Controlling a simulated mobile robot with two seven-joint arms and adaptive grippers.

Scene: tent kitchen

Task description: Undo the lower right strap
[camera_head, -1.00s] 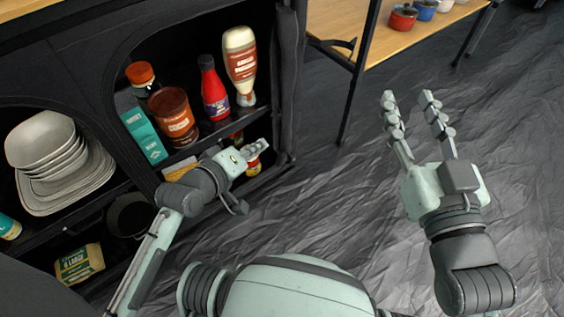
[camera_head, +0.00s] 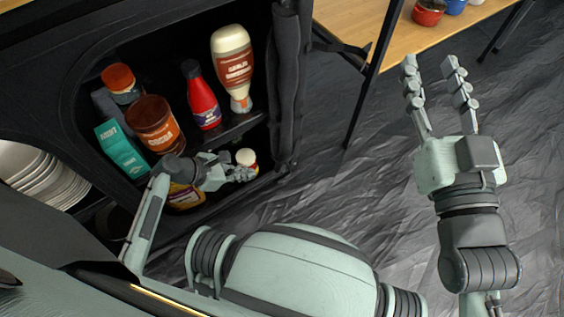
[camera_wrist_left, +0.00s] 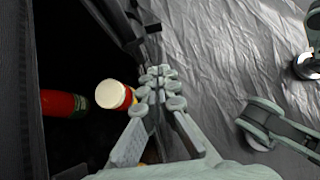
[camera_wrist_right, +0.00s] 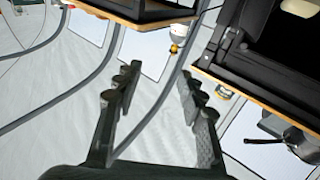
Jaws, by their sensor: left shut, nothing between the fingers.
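The rolled dark fabric flap (camera_head: 286,90) hangs along the right edge of the shelf opening in the head view. A dark strap-like piece (camera_head: 284,165) shows near its lower end; whether it is fastened cannot be told. In the left wrist view a small black strap or buckle piece (camera_wrist_left: 150,29) sticks out from the dark edge, beyond the fingertips. My left gripper (camera_head: 247,174) is shut and empty in the lower shelf, left of the flap's lower end; its fingertips show close together in the left wrist view (camera_wrist_left: 160,73). My right gripper (camera_head: 430,64) is open and empty over the floor.
A white-capped bottle (camera_head: 246,158) stands close beside my left gripper. A wooden table (camera_head: 350,22) is at the back.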

